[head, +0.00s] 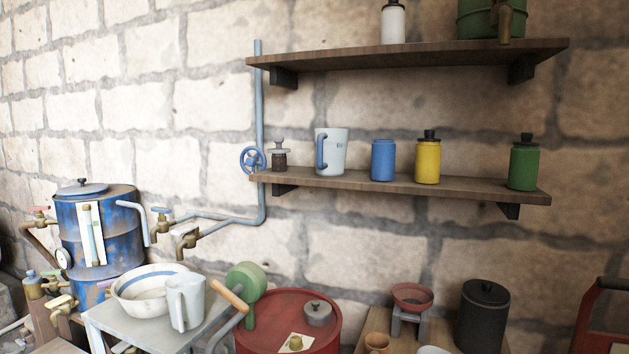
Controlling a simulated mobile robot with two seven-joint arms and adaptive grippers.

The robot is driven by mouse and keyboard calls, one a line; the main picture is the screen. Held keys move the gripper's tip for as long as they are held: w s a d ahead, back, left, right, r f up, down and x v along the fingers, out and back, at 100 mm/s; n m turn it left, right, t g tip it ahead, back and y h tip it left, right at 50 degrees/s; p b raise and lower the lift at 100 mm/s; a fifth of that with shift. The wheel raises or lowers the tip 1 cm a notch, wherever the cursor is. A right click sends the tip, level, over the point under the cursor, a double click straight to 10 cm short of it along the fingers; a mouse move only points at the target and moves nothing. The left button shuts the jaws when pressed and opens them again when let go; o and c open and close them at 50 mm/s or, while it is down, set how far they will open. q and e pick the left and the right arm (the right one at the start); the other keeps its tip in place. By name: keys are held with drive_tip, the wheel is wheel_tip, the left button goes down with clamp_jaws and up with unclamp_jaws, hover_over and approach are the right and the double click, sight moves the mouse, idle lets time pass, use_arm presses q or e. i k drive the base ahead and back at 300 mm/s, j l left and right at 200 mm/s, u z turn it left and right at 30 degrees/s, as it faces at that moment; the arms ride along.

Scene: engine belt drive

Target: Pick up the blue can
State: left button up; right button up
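A small blue can (383,160) stands upright on the lower wooden shelf (470,188). It is plain blue with a narrower top and no black cap, unlike the cans to its right. A white measuring jug (336,152) with a blue handle stands to its left, and a yellow can (428,160) with a black cap stands to its right. There are gaps between them. Neither of my grippers is in the head view, so nothing shows at the blue can.
A green can (523,163) stands near the shelf's right end. The upper shelf (420,54) hangs above with clear space between. Below are a red drum (287,318), a dark canister (482,315) and a white table (150,338) holding a bowl. A blue pipe (259,110) runs up the wall.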

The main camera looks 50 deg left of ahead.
sight(383, 156)
drive_tip(key=u, duration=0.95)
